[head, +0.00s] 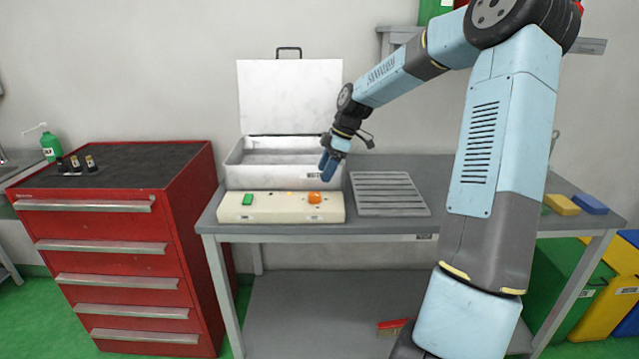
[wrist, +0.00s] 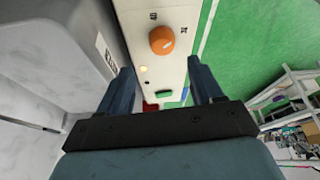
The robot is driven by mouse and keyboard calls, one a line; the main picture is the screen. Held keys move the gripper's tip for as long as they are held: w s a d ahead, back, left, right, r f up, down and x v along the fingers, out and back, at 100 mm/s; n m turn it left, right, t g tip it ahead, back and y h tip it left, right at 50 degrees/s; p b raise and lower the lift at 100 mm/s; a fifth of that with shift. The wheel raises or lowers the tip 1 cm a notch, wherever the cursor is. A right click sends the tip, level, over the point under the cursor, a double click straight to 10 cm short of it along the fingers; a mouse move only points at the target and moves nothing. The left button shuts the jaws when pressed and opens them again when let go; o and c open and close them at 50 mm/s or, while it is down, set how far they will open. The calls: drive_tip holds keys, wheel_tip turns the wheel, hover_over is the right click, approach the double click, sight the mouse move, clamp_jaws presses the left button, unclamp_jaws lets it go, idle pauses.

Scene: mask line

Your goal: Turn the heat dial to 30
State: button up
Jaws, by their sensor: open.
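The heat dial is an orange knob (head: 314,197) on the top right of a cream control panel (head: 270,216) at the bench's front edge. In the wrist view the orange dial (wrist: 162,40) shows beyond the fingertips, with small printed marks around it that I cannot read. My gripper (head: 328,166) is above and slightly right of the dial, pointing down, apart from it. In the wrist view its two dark blue fingers (wrist: 163,80) are spread with nothing between them.
A green switch (head: 247,199) sits at the panel's left. A white box (head: 270,168) with its lid raised stands behind the panel. A slatted grey rack (head: 390,194) lies to the right. A red drawer cabinet (head: 110,250) stands left of the bench.

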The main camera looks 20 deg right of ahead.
drive_tip(key=v, duration=0.6)
drive_tip(key=m+t+h, duration=0.3)
drive_tip(key=m, duration=1)
approach(314, 194)
drive_tip(key=shift+t, duration=0.3)
drive_tip(key=x, duration=0.8)
drive_tip(key=shift+s+d+f, duration=0.1)
drive_tip(key=shift+f, duration=0.3)
drive_tip(key=c, duration=1)
